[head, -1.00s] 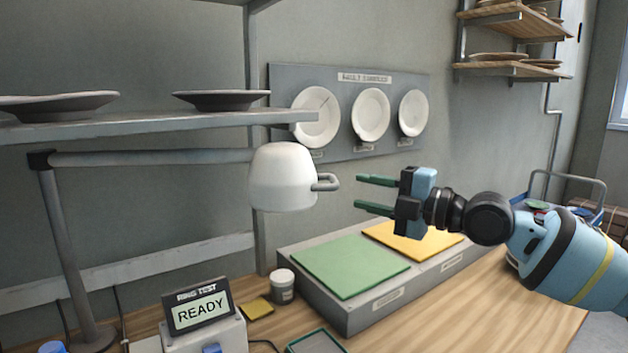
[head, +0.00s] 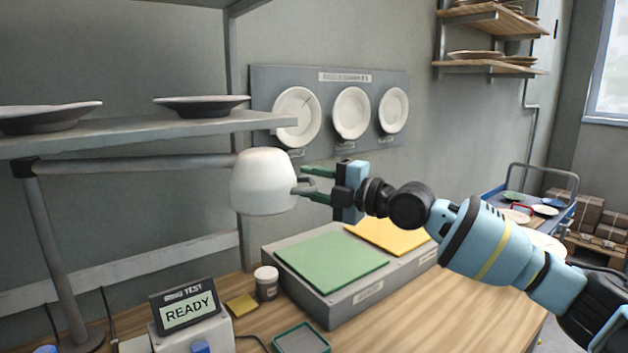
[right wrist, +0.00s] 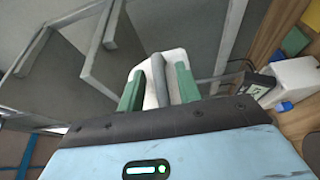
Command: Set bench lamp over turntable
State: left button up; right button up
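The bench lamp has a white rounded shade (head: 263,182) with a small grey handle (head: 303,188) on its right side. It hangs from a grey horizontal arm (head: 140,165) on an upright post at the left. My right gripper (head: 308,184) is at the handle, its green fingers pointing left. In the right wrist view the handle (right wrist: 158,78) lies between the two fingers, with gaps on both sides, so the gripper is open. The shade is behind it. I cannot make out a turntable. My left gripper is not in view.
A grey block with a green pad (head: 330,262) and a yellow pad (head: 388,236) stands below right of the lamp. A shelf (head: 150,135) with plates is just above the lamp arm. A READY display (head: 187,308) and a small jar (head: 266,284) stand on the bench.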

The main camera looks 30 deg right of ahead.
jog(key=shift+w+a, duration=0.1)
jog(key=shift+w, duration=0.05)
jog(key=shift+c, duration=0.2)
grip_shut()
dwell(0.3)
